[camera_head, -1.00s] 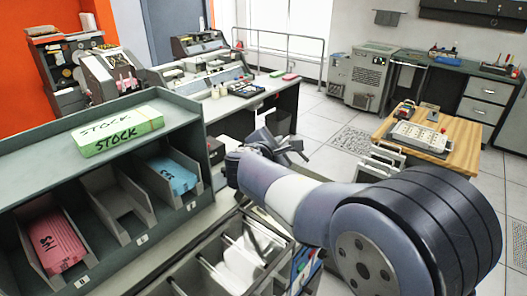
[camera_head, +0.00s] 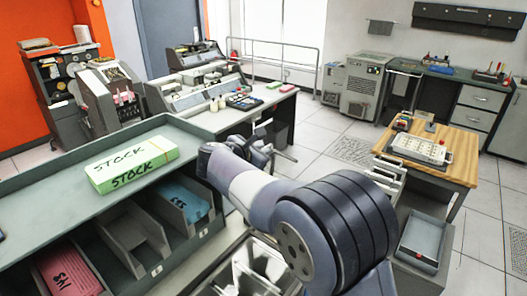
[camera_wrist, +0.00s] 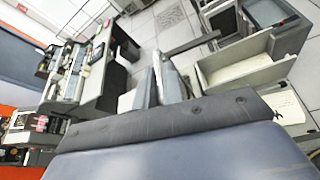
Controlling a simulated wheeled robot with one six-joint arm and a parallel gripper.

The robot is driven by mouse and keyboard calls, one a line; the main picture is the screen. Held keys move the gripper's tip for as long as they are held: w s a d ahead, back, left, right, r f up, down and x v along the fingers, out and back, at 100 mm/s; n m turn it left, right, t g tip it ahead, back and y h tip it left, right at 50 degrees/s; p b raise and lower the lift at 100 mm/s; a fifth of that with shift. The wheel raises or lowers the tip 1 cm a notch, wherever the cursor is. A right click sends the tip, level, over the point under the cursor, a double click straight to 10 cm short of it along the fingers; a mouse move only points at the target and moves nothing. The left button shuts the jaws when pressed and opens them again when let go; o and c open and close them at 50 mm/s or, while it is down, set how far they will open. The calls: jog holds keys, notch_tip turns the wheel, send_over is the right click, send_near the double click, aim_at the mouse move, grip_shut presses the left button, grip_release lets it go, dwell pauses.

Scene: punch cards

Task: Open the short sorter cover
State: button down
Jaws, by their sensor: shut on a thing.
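My gripper (camera_head: 278,150) is at the far end of my arm, above the gap between the shelf unit and the wooden-topped table in the head view. Its grey fingers (camera_wrist: 158,88) point away from the wrist in the wrist view. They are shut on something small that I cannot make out. A row of grey pockets with pale plates (camera_head: 262,262) lies below my arm and looks like part of the sorter; my arm hides much of it. More upright plates (camera_head: 388,178) show right of my arm. I cannot clearly pick out the short cover or tell how far it is open.
A shelf unit (camera_head: 35,222) at left carries a green STOCK box (camera_head: 131,163), with pink and blue card stacks in its bins. A wooden-topped table (camera_head: 463,160) and a grey tray (camera_head: 424,238) stand at right. Tiled floor (camera_head: 320,133) lies open beyond my gripper.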

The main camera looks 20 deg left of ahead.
jog(key=shift+s+a+f, duration=0.1)
jog(key=shift+f, duration=0.25)
jog(key=c, duration=1.7)
grip_release()
jog(key=shift+a, duration=0.1)
jog(key=shift+o, duration=0.9)
jog(key=shift+r, duration=0.2)
jog(key=b+v, duration=0.3)
jog(key=v, duration=0.7)
jog(key=shift+s+r, duration=0.15)
jog(key=shift+s, duration=0.15)
jog(key=shift+w, duration=0.15)
jog(key=p+x, duration=0.3)
jog(key=x, duration=0.7)
jog(key=shift+w, duration=0.3)
jog(key=shift+s+d, duration=0.1)
jog(key=shift+d, duration=0.2)
